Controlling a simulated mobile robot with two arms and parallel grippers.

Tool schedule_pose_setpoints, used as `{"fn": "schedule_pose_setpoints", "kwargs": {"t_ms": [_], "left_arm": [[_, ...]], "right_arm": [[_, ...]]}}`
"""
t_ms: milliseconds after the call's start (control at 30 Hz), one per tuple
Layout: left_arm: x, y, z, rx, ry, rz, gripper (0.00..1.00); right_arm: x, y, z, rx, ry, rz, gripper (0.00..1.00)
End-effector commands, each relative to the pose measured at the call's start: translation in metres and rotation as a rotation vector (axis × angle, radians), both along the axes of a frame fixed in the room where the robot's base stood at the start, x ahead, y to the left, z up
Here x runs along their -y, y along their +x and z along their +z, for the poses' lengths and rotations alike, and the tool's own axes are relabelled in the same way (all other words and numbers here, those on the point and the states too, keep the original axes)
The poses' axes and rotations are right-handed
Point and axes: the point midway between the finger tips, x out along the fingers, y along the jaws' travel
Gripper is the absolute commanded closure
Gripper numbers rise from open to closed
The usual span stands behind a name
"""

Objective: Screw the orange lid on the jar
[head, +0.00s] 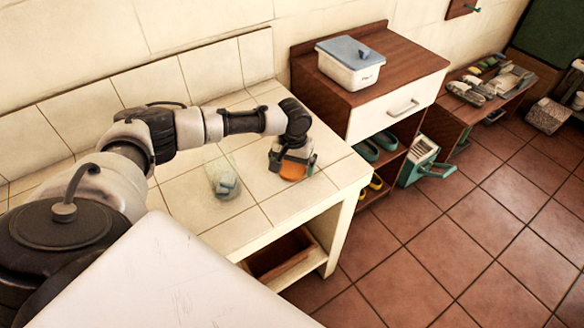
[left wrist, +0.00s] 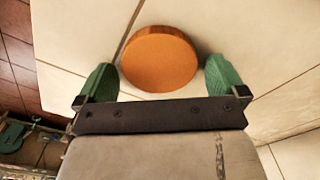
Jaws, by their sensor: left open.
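The orange lid (head: 293,171) lies flat on the tiled counter, near its right end. It shows as a round disc in the left wrist view (left wrist: 160,58). My left gripper (head: 292,168) is right above the lid, pointing down. In the left wrist view its green fingers (left wrist: 162,80) are open, one on each side of the lid, with a gap on both sides. The jar (head: 222,178) is clear glass with pale blue contents and stands upright on the counter, left of the lid. Its top looks uncovered. My right gripper is not in view.
The tiled counter (head: 200,208) has free room around the jar. A wooden cabinet (head: 395,60) stands to the right, with a white box with a grey-blue lid (head: 350,68) on top. A low shelf with tools (head: 490,85) is farther right.

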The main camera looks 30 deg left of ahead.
Motion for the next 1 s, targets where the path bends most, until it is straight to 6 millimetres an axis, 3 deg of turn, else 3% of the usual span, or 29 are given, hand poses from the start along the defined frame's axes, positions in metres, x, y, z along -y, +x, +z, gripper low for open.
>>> {"fn": "schedule_pose_setpoints", "kwargs": {"t_ms": [67,400,767,1000], "left_arm": [[0.0,0.0,0.0,0.0,0.0,0.0,0.0],[0.0,0.0,0.0,0.0,0.0,0.0,0.46],[0.0,0.0,0.003,0.0,0.0,0.0,0.47],[0.0,0.001,0.027,0.003,-0.001,-0.001,0.47]], "right_arm": [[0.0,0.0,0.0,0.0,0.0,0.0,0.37],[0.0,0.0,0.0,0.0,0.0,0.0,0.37],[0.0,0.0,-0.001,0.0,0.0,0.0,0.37],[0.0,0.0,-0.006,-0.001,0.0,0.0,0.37]]}}
